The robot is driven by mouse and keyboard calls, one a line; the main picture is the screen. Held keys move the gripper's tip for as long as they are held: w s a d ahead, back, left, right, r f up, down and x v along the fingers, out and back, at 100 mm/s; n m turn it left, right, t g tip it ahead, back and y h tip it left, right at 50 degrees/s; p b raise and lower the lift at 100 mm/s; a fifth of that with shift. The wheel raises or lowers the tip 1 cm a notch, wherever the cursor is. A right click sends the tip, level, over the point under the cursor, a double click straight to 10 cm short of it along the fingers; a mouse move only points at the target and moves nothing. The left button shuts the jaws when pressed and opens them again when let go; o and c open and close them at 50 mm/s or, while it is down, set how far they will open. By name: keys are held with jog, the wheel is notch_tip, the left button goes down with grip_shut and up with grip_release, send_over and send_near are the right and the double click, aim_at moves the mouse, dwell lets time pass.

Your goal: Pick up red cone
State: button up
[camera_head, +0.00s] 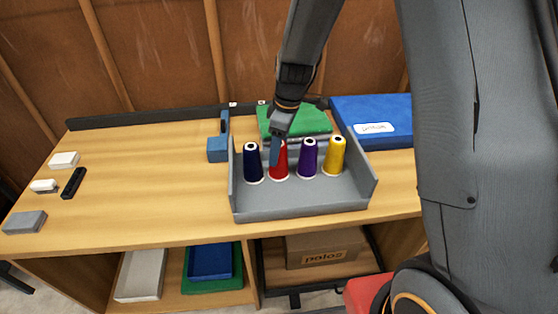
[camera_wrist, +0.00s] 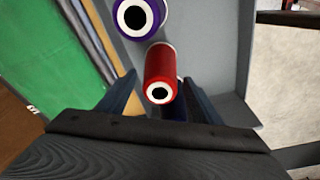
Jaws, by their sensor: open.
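The red cone (camera_head: 280,172) stands upright in a grey tray (camera_head: 300,208), between the navy cone (camera_head: 252,163) and the purple cone (camera_head: 306,158). My gripper (camera_head: 275,152) is at the red cone's upper part and hides some of its left side. In the wrist view, the red cone (camera_wrist: 161,66) lies between the two open fingers of my gripper (camera_wrist: 160,80), with its white-ringed top towards the camera. I cannot tell whether either finger touches it. The purple cone (camera_wrist: 136,14) shows beyond it in that view.
The yellow cone (camera_head: 335,155) stands at the right of the tray. Behind the tray are a green stack (camera_head: 305,120) and a blue case (camera_head: 375,112). A blue block (camera_head: 217,150) is at its left. The bench top (camera_head: 140,180) is mostly clear between there and several small items at far left.

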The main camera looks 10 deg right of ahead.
grip_shut()
jog(key=shift+r, duration=0.1)
